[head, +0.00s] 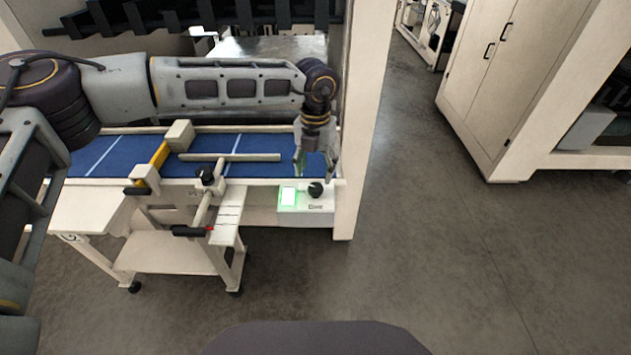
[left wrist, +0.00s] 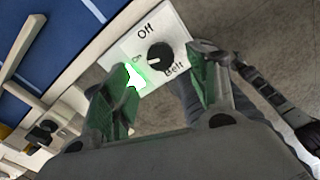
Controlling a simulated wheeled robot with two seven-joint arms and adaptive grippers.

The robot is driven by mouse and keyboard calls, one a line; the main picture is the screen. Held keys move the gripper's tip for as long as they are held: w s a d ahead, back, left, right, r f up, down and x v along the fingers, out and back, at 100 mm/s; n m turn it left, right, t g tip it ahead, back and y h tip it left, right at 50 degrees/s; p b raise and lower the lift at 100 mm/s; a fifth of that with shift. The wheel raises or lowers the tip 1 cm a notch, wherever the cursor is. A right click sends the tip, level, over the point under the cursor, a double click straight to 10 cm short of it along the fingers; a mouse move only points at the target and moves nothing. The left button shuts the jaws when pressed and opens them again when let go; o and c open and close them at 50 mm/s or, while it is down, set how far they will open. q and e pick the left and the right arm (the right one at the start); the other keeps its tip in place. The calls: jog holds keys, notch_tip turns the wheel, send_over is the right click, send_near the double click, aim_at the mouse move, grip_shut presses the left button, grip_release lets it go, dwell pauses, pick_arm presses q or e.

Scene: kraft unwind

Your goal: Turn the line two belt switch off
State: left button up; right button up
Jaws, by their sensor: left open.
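The belt switch is a round black knob (head: 316,189) on a pale control box (head: 305,209) at the front right corner of the blue belt. In the left wrist view the knob (left wrist: 159,58) sits between the words Off, On and Belt. A lamp (left wrist: 133,78) beside it glows green, and it also shows in the head view (head: 288,196). My left gripper (head: 315,163) is open and empty, just above and behind the box. Its green-padded fingers stand either side of the knob, apart from it. My right gripper is not in view.
The blue belt (head: 240,145) runs left from the box, with a rod and yellow-and-cream brackets over it. A pale upright post (head: 362,120) stands close right of my gripper. A wheeled cream cart (head: 175,250) stands in front. Grey floor lies open to the right.

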aim_at(316, 187)
pick_arm(q)
jog(key=shift+f+p, duration=0.65)
jog(key=shift+f, duration=2.4)
jog(key=c, duration=1.1)
jog(key=shift+o, duration=0.2)
